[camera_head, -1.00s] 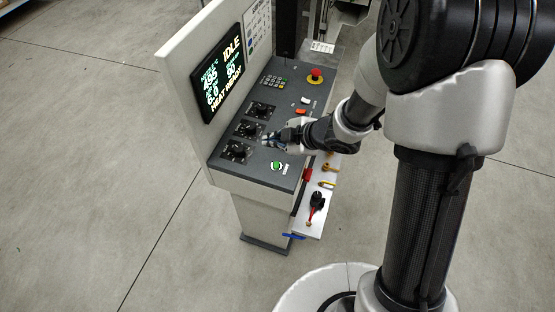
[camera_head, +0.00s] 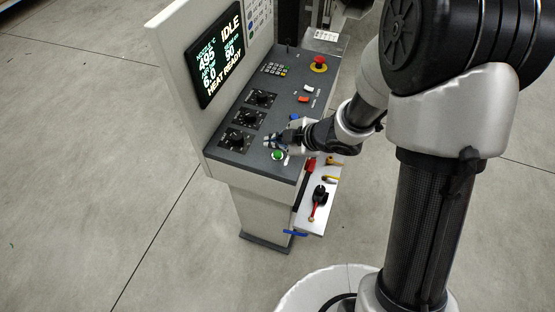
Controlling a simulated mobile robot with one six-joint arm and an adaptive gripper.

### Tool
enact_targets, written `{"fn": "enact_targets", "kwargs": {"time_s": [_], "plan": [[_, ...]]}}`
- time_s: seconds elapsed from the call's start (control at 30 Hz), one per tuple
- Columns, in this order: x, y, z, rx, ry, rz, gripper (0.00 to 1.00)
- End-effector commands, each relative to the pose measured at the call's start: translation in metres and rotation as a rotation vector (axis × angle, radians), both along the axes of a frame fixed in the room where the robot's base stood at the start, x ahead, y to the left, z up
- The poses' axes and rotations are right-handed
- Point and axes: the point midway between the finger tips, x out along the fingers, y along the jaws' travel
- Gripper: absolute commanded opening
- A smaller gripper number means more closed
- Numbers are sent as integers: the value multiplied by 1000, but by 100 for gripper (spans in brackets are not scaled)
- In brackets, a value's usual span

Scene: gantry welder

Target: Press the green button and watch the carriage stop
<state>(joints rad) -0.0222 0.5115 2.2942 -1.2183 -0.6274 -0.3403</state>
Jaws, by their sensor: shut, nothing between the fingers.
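The green button (camera_head: 278,155) sits near the front edge of a dark sloped control panel (camera_head: 225,157). My gripper (camera_head: 268,140) is shut and empty, over the panel just above the button in the picture. The button is mostly uncovered; I cannot tell whether the fingertips touch the panel. A display (camera_head: 219,55) on the upright board reads IDLE and HEAT READY, with 495 and 6.0 among its values. I cannot make out the carriage.
Several black knobs (camera_head: 236,138) line the panel's left side, close to my gripper. A red emergency button (camera_head: 319,64), a keypad (camera_head: 274,70) and small switches (camera_head: 304,99) lie farther back. A side shelf (camera_head: 318,215) holds red and yellow handles. Open floor lies left.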

Motion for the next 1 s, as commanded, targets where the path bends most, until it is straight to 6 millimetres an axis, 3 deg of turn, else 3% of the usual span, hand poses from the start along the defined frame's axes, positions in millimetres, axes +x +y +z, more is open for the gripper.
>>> {"fn": "enact_targets", "kwargs": {"time_s": [0.03, 0.2, 1.0], "plan": [[0, 0, -11, 1, 1, 0, 0], [0, 0, -21, 2, 0, 1, 0], [0, 0, -21, 2, 0, 1, 0]]}}
